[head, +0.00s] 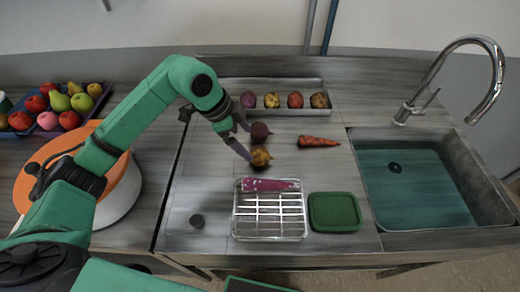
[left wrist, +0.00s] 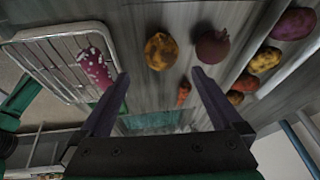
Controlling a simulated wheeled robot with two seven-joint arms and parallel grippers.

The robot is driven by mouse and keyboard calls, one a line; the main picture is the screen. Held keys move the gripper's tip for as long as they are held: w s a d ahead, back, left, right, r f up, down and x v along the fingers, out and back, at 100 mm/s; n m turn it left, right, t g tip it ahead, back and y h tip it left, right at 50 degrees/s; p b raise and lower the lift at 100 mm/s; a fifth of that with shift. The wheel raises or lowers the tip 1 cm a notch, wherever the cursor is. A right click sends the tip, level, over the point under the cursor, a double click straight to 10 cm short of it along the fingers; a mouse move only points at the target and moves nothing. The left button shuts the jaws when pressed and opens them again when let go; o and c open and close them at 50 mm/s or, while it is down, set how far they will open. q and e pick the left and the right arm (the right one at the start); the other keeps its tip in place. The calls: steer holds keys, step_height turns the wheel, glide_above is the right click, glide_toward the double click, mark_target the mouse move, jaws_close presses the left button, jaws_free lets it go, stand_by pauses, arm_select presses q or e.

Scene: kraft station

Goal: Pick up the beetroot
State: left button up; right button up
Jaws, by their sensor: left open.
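The beetroot (head: 260,132), round and dark purple, lies on the worktop below the back tray. It also shows in the left wrist view (left wrist: 212,47), with a short stem stub. A yellow-brown root vegetable (head: 261,157) lies just in front of it; in the left wrist view this root (left wrist: 160,51) is beyond the gap between my fingers. My left gripper (head: 247,144) is open and empty, just left of these two. In the left wrist view, the beetroot is beyond the right fingertip of my gripper (left wrist: 161,73). My right gripper is not in view.
A carrot (head: 318,142) lies right of the beetroot. A tray (head: 325,107) of several roots stands behind. In front are a wire rack (head: 270,222) with a purple-pink root (head: 268,185) and a green-lidded box (head: 335,212). The sink (head: 470,221) is at right.

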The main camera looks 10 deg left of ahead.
mark_target(254, 151)
arm_select(q)
steer(key=p+x, duration=0.1)
steer(key=x, duration=0.3)
steer(key=p+x, duration=0.1)
steer(key=x, duration=0.3)
steer(key=shift+w+a+f+p, duration=0.1)
steer(key=shift+a+f+p, duration=0.1)
steer(key=shift+p, duration=0.2)
steer(key=shift+f, duration=0.15)
steer(key=c, duration=1.4)
arm_select(e)
steer(key=r, duration=0.1)
steer(key=w+r, duration=0.1)
steer(key=r, duration=0.1)
steer(key=shift+w+r, duration=0.15)
steer(key=shift+w, duration=0.1)
